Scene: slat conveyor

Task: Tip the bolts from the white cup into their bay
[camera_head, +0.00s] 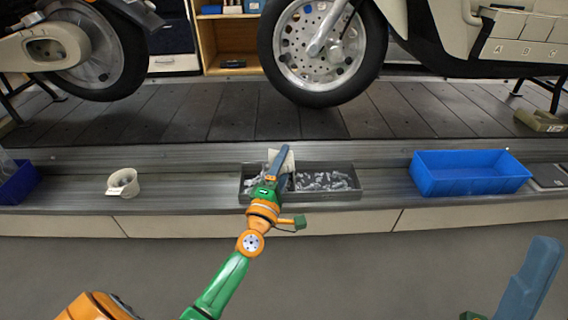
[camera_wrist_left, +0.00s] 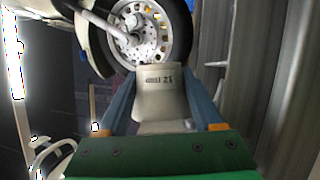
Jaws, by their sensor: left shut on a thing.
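My left gripper (camera_head: 277,163) is over the metal tray (camera_head: 345,194), shut on a white cup (camera_head: 287,163). The cup also fills the middle of the left wrist view (camera_wrist_left: 160,95), between the blue-grey fingers, with a dark printed mark on its side. It looks tilted; its contents cannot be made out. The tray has two bays with silvery small parts in them: the left bay (camera_head: 250,184) is partly hidden by my gripper, the right bay (camera_head: 325,181) shows clearly. My right gripper (camera_head: 530,285) shows only in part at the lower right, away from the ledge.
A blue bin (camera_head: 470,187) stands right of the tray, and another blue bin (camera_head: 18,185) is at the far left. Motorcycles stand on the slat conveyor (camera_head: 210,112) behind. The ledge between cup and tray is clear.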

